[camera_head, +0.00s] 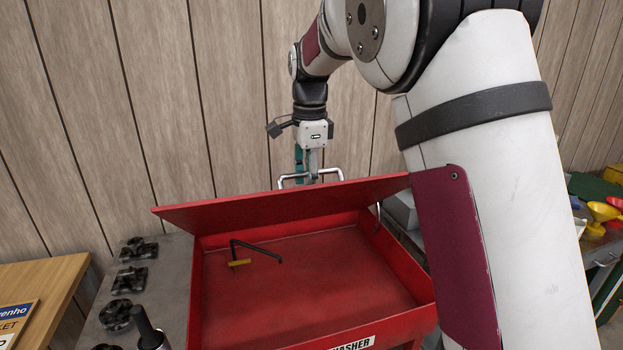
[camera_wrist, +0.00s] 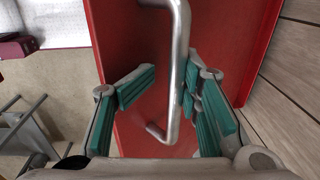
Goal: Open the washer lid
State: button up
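The red washer lid (camera_head: 285,207) is raised at the back of the red washer basin (camera_head: 300,290), tilted up from it, and the basin's inside shows. A silver bar handle (camera_head: 292,179) is on the lid's far side; in the wrist view the handle (camera_wrist: 178,70) runs across the red lid (camera_wrist: 125,40). My gripper (camera_head: 307,172) is behind the lid at the handle. In the wrist view my gripper (camera_wrist: 168,90) has its green-padded fingers spread, with the handle between them, closer to the right finger. Whether a pad touches it is unclear.
A black bent spout with a yellow piece (camera_head: 240,263) is inside the basin. A grey bench with several dark metal parts (camera_head: 133,277) is at left, beside a wooden table (camera_head: 50,285). A wooden wall (camera_head: 150,110) stands behind. A cluttered bench with yellow funnels (camera_head: 603,211) is at right.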

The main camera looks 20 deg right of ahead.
dwell(0.3)
jog(key=w+r+b, duration=0.3)
jog(key=w+r, duration=0.5)
jog(key=r, duration=0.5)
jog(key=shift+r, duration=0.35)
dwell(1.0)
dwell(0.5)
